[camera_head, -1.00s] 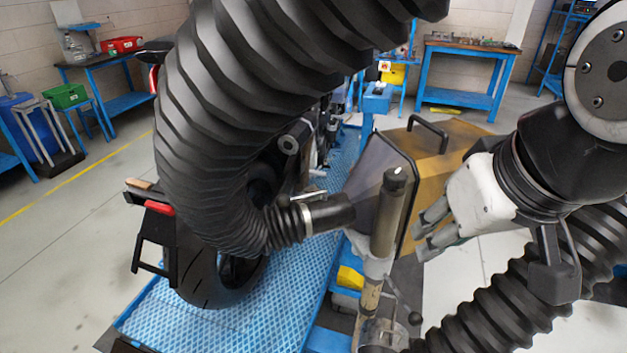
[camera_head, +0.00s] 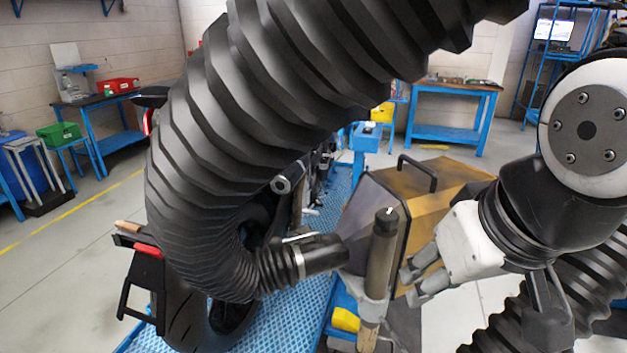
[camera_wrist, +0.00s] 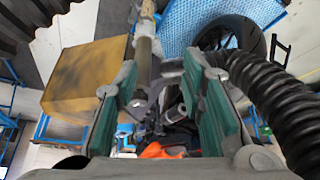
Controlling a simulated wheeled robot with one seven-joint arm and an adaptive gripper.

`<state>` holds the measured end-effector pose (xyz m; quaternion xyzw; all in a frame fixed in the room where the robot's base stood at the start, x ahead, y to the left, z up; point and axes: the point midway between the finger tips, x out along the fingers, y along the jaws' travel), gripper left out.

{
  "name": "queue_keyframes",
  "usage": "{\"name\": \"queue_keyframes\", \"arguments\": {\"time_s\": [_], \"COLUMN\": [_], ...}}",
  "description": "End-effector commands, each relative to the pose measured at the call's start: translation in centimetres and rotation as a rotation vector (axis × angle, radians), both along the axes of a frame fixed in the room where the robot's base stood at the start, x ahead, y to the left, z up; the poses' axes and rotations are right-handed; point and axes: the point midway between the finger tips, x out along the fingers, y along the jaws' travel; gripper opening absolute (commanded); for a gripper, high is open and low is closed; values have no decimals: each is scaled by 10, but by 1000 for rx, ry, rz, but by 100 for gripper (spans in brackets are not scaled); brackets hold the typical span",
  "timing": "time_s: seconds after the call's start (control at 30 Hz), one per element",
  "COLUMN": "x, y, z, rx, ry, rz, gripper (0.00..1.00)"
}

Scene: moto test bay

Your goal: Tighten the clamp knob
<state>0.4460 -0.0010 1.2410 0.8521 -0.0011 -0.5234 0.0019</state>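My gripper (camera_head: 409,285) is right of the upright grey-brown post (camera_head: 381,250) in the head view. Its two fingers are apart and point left toward the post. In the wrist view my gripper (camera_wrist: 160,72) is open, with green pads facing each other and nothing held. The post (camera_wrist: 146,45) shows between the fingertips, with a dark clamp part (camera_wrist: 139,109) below it. I cannot clearly tell the knob's shape there. In the head view a grey clamp collar (camera_head: 368,284) sits around the post, and the knob cannot be made out.
A thick black ribbed hose (camera_head: 200,180) arches over the motorcycle, its nozzle (camera_head: 322,255) near the post. A brown box with a handle (camera_head: 440,190) stands behind my gripper. A blue lift platform (camera_head: 270,325) lies below. Orange and red parts (camera_wrist: 160,150) show low in the wrist view.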

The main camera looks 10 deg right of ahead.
Motion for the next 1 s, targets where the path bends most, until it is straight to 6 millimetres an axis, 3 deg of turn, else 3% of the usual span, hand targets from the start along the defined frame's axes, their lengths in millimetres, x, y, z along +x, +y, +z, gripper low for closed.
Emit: {"name": "queue_keyframes", "arguments": {"time_s": [0.03, 0.07, 0.17, 0.4, 0.6, 0.8, 1.0], "x": [2, 5, 24, 102, 156, 192, 207], "y": [-1, -1, -6, -26, -42, -54, -61], "z": [0, 0, 1, -5, -18, -37, -58], "rx": [0, -2, -9, -46, -72, -87, -83], "ry": [-3, -6, -37, -193, -337, -482, -628], "rz": [-1, -2, -9, -19, -11, 12, 37], "gripper": [54, 61, 63, 63, 63, 63, 63]}}
